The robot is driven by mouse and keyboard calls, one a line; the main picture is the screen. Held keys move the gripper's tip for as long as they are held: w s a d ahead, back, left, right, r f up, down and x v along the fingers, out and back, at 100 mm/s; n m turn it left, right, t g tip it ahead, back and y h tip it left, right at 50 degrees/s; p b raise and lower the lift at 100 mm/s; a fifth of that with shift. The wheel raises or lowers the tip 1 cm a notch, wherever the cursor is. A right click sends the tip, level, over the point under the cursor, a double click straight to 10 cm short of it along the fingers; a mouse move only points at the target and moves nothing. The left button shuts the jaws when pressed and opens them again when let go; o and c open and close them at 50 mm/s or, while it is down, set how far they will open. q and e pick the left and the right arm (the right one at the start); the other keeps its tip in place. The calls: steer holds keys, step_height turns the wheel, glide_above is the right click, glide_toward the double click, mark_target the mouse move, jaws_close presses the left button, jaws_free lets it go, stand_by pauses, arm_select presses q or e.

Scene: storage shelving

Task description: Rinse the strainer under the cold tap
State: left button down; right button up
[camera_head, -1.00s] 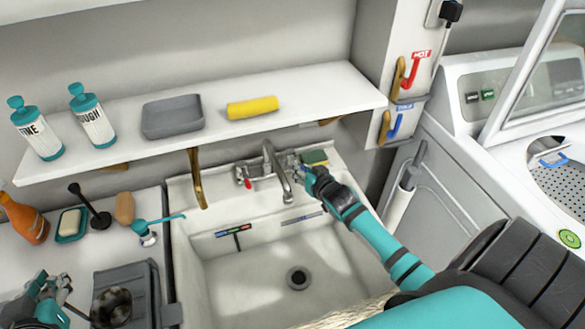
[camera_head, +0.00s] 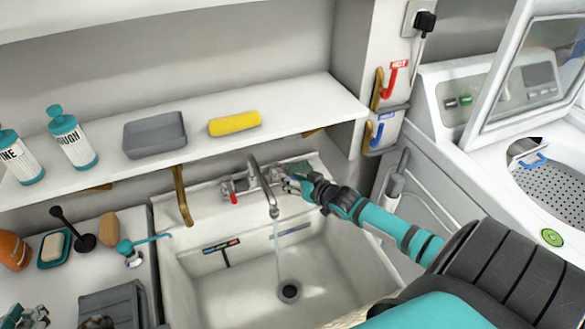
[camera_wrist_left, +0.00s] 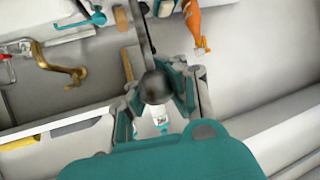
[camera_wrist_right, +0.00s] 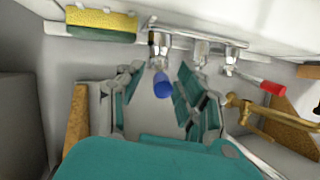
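The chrome faucet (camera_head: 263,183) stands at the sink's back, and a thin stream of water falls from its spout. My right gripper (camera_head: 301,184) is by the tap on the right. In the right wrist view the blue cold handle (camera_wrist_right: 163,86) lies between its fingers (camera_wrist_right: 160,70), with gaps on both sides, so it is open. My left gripper (camera_head: 32,316) is at the bottom left edge. In the left wrist view a dark round thing (camera_wrist_left: 155,87), perhaps the strainer's bowl, sits between its fingers; the grip is unclear. A dark rounded bowl (camera_head: 97,323) is cut off below.
The white sink (camera_head: 215,290) is empty. A red hot handle (camera_wrist_right: 268,87) and a yellow-green sponge (camera_wrist_right: 100,20) flank the cold tap. A shelf (camera_head: 300,97) overhangs the faucet.

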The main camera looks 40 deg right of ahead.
steer(key=shift+s, duration=0.1)
steer(key=v, duration=1.2)
stand_by(0.4)
